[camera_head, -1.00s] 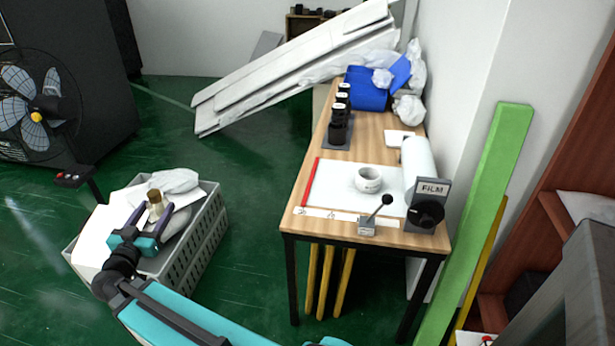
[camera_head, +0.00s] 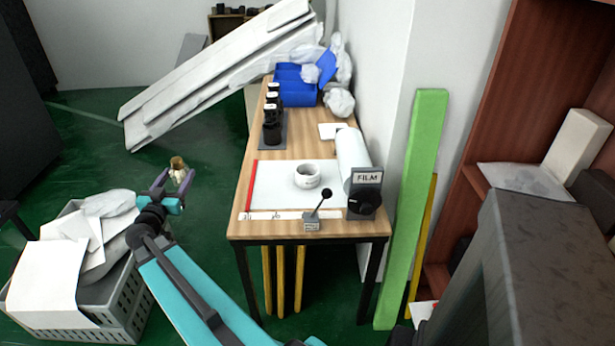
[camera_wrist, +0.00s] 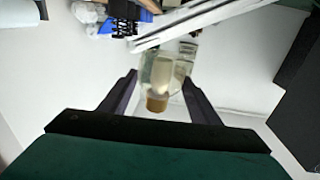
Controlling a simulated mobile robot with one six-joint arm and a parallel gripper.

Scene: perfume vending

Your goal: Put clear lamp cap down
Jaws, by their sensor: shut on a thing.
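A small clear glass piece with a brown-gold end, seemingly the clear lamp cap (camera_head: 177,163), is held between the fingers of my gripper (camera_head: 175,174). In the wrist view the clear lamp cap (camera_wrist: 167,72) shows see-through walls, with its brown end toward my palm. My gripper (camera_wrist: 160,80) is shut on it, one dark finger on each side. It is held in the air over the green floor, left of the wooden table (camera_head: 242,222) and beyond the crate, touching neither.
A grey crate (camera_head: 120,318) with papers and bags stands at the lower left. The table holds a white cup (camera_head: 307,177) on a white sheet, black jars (camera_head: 272,128), a film roll (camera_head: 354,158) and a blue bin (camera_head: 298,92). White boards (camera_head: 215,70) lean behind it.

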